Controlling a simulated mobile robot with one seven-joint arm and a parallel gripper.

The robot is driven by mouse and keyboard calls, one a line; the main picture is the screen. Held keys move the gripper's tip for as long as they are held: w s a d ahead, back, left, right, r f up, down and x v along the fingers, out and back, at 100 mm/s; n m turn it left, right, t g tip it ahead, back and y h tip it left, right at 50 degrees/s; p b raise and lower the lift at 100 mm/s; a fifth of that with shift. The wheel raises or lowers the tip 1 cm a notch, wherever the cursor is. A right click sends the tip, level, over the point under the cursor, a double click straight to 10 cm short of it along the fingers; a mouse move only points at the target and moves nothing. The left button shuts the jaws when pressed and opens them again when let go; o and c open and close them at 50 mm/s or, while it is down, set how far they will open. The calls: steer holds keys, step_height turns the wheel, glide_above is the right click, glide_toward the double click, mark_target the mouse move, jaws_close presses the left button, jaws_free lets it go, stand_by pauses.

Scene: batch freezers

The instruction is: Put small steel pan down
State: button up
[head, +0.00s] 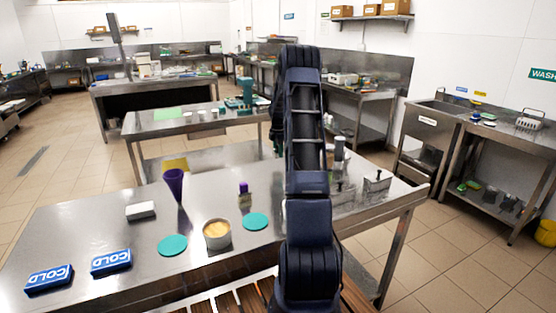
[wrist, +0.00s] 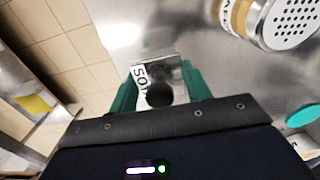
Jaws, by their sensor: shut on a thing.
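The small steel pan (wrist: 170,76) is between the two green fingers of my gripper (wrist: 159,82) in the wrist view. It is shiny steel, with a partly visible white label and a round black spot on the side nearer the camera. My gripper is shut on it, over or near the steel table's far edge. Whether the pan touches the table I cannot tell. Another small steel pan (head: 377,183) with a dark knob stands at the table's right end.
In the wrist view a shaker with a perforated top (wrist: 292,22) stands at upper right.

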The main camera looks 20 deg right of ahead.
steer(key=shift+f, duration=2.45)
steer(key=shift+f, duration=0.15)
steer(key=o, duration=1.2)
steer(key=shift+c, duration=0.2)
